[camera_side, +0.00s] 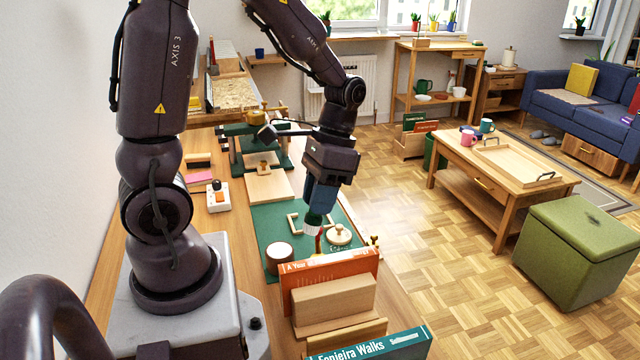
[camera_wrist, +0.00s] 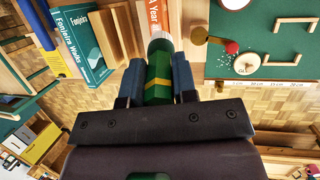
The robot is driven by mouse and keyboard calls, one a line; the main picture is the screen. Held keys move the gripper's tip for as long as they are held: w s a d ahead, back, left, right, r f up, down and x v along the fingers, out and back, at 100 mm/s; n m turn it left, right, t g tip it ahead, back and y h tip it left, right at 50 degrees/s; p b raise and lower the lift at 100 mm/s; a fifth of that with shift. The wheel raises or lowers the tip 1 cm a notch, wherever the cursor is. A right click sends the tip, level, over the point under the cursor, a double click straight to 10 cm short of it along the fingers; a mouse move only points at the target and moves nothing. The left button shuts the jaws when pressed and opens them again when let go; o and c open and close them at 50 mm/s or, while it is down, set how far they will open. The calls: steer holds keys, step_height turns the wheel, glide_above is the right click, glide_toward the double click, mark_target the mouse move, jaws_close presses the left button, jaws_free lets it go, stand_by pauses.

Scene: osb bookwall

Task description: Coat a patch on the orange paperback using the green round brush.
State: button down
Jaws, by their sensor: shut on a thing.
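My gripper (camera_side: 322,197) has blue fingers and points down over the workbench. It is shut on the green round brush (camera_side: 313,222), whose green handle also shows between the fingers in the wrist view (camera_wrist: 158,85). The brush has a pale collar and hangs roughly upright, tip down.
Wooden blocks (camera_side: 334,297) stand in front of the paperback, then a teal book (camera_side: 385,346). A brass piece (camera_side: 374,242) sits at the bench's right edge.

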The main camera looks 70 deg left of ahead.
mark_target(319, 221)
step_height(319, 221, down, 3)
steer(key=shift+f, duration=0.15)
steer(key=shift+d+f, duration=0.6)
steer(key=shift+f, duration=0.1)
steer(key=shift+a+f, duration=0.15)
steer(key=shift+a, duration=0.45)
steer(key=shift+r, duration=4.1)
steer(key=shift+f, duration=0.15)
